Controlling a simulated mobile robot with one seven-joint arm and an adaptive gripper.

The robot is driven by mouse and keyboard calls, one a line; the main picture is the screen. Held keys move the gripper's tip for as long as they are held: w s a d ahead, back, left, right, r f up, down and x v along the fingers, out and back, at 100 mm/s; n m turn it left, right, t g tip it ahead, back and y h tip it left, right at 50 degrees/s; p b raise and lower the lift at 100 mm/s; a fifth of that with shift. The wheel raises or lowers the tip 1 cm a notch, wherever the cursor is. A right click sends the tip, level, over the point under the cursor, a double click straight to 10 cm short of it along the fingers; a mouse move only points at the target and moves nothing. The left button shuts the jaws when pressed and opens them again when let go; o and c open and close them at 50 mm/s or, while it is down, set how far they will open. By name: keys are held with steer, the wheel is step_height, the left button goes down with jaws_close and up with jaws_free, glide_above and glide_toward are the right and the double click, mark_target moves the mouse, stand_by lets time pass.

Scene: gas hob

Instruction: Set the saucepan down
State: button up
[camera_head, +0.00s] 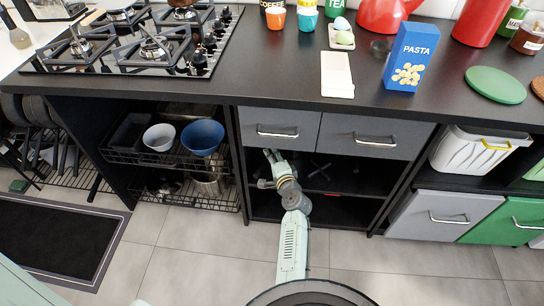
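My gripper (264,168) is in front of the open cabinet below the two grey drawers. Its fingers are spread and no saucepan shows between them. A dark reddish-brown round vessel, possibly the saucepan (183,4), is on a back burner of the gas hob (135,70), cut by the top edge of the view. A steel pot (207,184) sits in the lower wire basket left of my gripper, partly hidden. I cannot tell which of these is the saucepan. The front burners of the hob are bare.
The black worktop (275,75) holds a white board (337,75), a blue pasta box (411,56), a red kettle (385,14) and a green disc (495,84). A white bowl (159,137) and a blue bowl (203,136) are in the upper basket.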

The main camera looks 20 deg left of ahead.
steer(key=o, duration=0.4)
steer(key=shift+r, duration=0.1)
steer(key=shift+r, duration=0.1)
steer(key=p+v, duration=0.1)
steer(key=v, duration=1.1)
steer(key=shift+p, duration=0.3)
